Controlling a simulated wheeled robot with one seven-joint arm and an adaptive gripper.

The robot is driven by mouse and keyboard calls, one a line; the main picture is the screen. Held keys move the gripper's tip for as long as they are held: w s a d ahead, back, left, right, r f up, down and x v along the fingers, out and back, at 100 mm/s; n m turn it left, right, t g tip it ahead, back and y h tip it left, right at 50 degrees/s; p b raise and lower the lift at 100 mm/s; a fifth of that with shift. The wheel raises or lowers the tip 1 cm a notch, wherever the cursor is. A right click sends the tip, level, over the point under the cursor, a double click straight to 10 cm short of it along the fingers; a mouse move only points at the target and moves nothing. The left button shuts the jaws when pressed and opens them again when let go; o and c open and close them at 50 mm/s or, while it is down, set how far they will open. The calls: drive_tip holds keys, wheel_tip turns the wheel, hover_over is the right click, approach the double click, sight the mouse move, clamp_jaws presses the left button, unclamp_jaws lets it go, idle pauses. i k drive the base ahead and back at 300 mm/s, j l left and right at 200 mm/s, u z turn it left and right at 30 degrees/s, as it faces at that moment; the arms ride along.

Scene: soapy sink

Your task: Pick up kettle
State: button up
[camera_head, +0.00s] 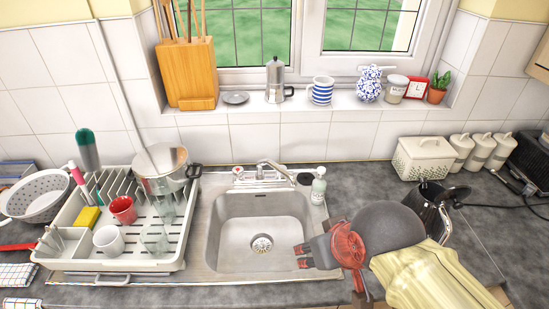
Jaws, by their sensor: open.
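The kettle (436,208) stands on the counter at the right, dark and shiny, with a black handle toward its right. A dark grey round shape and yellow cloth in front hide its left and lower parts. My gripper (303,256), dark grey with red parts, is at the front right edge of the sink, left of the kettle and apart from it. Its fingers point left, are open, and hold nothing that I can see.
The steel sink (222,240) is empty, with a soap bottle (318,186) at its back right. A loaded dish rack (75,257) stands at the left. Canisters (481,151) and a bread box (422,160) stand behind the kettle.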

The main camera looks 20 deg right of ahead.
sight(435, 218)
drive_tip(key=z, duration=1.25)
